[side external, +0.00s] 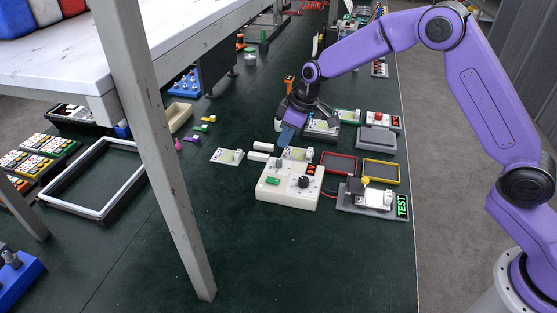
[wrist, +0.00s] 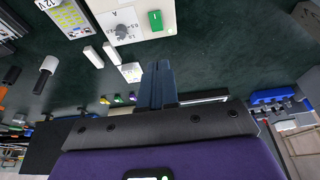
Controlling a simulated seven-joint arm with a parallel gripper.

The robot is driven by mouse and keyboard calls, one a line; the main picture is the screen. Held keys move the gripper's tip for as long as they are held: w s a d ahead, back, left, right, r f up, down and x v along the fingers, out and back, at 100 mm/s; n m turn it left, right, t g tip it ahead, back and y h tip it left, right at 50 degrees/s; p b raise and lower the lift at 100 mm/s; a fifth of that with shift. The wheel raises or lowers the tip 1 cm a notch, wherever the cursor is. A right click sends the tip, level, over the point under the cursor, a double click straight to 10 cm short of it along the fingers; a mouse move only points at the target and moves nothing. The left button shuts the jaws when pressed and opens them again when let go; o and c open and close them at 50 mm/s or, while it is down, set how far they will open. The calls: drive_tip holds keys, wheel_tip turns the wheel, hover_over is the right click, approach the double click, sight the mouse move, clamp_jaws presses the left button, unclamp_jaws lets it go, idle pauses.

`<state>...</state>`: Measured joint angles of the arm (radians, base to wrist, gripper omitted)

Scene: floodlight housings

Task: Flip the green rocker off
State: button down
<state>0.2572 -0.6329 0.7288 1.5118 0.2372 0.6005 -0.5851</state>
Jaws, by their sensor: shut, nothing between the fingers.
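The white power box (side external: 290,192) sits on the dark green bench mat in the side external view. The green rocker (side external: 272,181) is on its top face, near the front left, beside a dark knob (side external: 303,182) and a red-lit display (side external: 311,169). In the wrist view the rocker (wrist: 155,20) shows at the top, right of a grey dial (wrist: 122,31). I cannot tell which way it is tilted. My gripper (side external: 284,145) is shut and empty, pointing down behind the box, apart from the rocker. Its blue fingers (wrist: 158,68) are together in the wrist view.
Two white blocks (side external: 263,147) lie behind the box. Red and yellow trays (side external: 381,172) and a grey fixture with a green TEST display (side external: 402,206) stand to its right. A white shelf (side external: 150,25) with a grey leg (side external: 160,150) is at left. The mat in front is clear.

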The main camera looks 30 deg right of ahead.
drive_tip(key=shift+f, duration=0.1)
approach(269, 180)
drive_tip(key=x, duration=0.5)
drive_tip(key=shift+w, duration=0.1)
drive_tip(key=shift+x, duration=0.8)
